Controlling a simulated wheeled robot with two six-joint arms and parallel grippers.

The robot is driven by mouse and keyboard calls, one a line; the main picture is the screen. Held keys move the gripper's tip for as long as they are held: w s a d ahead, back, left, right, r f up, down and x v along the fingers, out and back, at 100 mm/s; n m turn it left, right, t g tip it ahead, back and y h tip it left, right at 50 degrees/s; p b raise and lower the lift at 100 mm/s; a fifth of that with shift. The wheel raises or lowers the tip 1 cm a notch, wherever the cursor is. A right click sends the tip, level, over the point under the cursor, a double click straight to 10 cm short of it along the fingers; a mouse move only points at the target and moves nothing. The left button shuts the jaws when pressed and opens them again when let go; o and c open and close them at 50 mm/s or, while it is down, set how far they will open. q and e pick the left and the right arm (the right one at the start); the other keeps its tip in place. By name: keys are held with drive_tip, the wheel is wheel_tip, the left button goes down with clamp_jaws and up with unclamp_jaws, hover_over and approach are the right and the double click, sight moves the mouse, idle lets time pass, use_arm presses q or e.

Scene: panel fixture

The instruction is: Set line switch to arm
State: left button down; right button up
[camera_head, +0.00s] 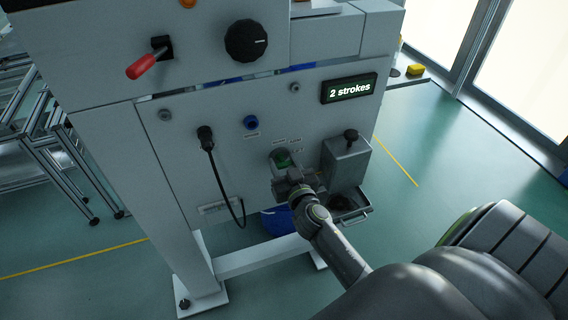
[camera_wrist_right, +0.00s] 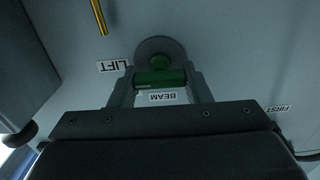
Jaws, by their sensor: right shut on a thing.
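A green switch handle (camera_head: 283,157) on a round grey base sits low on the grey panel (camera_head: 180,190). My right gripper (camera_head: 287,174) is at the panel and shut on this handle. In the right wrist view, the green handle (camera_wrist_right: 160,77) lies crosswise between the two fingers, in front of its round base (camera_wrist_right: 160,50). The small labels by the handle in the head view are too small to read. My left gripper is not in view.
A grey box with a black knob (camera_head: 350,135) stands close right of my right gripper, with a tray (camera_head: 352,215) below. A black plug with a hanging cable (camera_head: 207,139) and a blue socket (camera_head: 250,122) are to the left. Above are a red lever (camera_head: 147,65), a black dial (camera_head: 246,40) and a "2 strokes" display (camera_head: 349,88).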

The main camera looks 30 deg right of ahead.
drive_tip(key=shift+n, duration=0.3)
drive_tip(key=n, duration=0.3)
drive_tip(key=shift+b, duration=0.3)
drive_tip(key=n, duration=0.5)
drive_tip(key=shift+a+f, duration=0.1)
drive_tip(key=shift+a, duration=0.05)
drive_tip(key=shift+n, duration=0.3)
drive_tip(key=o, duration=1)
drive_tip(key=shift+c, duration=0.2)
drive_tip(key=b+v, duration=0.1)
drive_tip(key=v, duration=1.6)
drive_tip(key=shift+s+b, duration=0.25)
drive_tip(key=shift+b, duration=0.05)
drive_tip(key=shift+f, duration=0.1)
